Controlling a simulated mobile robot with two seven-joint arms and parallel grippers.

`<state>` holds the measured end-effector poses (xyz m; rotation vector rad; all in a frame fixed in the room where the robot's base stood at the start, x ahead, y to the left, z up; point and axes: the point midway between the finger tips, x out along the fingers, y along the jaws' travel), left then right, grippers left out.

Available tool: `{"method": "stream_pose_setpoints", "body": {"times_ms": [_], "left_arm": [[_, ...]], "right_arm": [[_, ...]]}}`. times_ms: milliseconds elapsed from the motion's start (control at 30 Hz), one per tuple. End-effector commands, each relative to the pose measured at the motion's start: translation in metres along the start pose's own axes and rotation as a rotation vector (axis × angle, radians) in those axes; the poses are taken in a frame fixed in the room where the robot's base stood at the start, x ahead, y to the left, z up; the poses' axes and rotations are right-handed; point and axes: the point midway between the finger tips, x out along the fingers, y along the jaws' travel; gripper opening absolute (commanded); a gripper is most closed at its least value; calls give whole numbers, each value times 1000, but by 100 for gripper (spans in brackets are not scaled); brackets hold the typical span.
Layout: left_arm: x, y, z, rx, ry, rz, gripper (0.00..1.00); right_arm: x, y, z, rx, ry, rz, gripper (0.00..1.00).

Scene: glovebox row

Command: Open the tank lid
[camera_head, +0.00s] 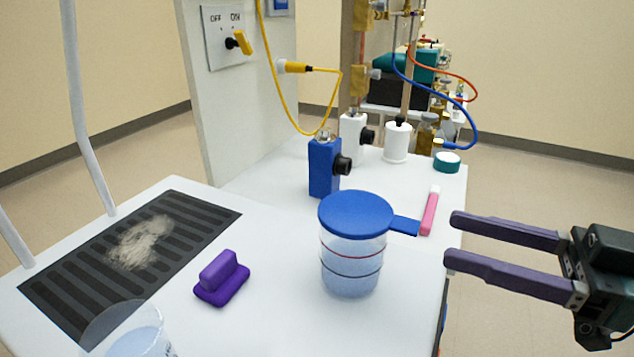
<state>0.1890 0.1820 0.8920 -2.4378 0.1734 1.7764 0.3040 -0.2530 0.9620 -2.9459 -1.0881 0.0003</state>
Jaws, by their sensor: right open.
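The tank (350,265) is a clear round container on the white table. Its blue lid (355,213) lies flat on top and looks closed. A blue tab (405,226) sticks out from the lid to the right. My right gripper (452,240) comes in from the right with two purple fingers apart. It is open and empty. Its fingertips are a short way right of the tab and do not appear to touch it. My left gripper is not in view.
A pink and white stick (430,212) lies behind the tab. A blue box (324,168) with a black knob stands behind the tank. A purple block (221,278) and a clear cup (135,332) are to the left, near a dark slotted grate (75,300).

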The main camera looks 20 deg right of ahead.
Motion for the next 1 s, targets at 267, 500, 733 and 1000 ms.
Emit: {"method": "stream_pose_setpoints", "body": {"times_ms": [267,500,733,1000], "left_arm": [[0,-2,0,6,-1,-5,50],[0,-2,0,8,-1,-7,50],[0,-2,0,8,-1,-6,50],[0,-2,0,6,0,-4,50]], "right_arm": [[43,0,0,-1,2,0,60],[50,0,0,0,-1,1,60],[50,0,0,0,-1,1,49],[49,0,0,-1,-1,1,18]]}}
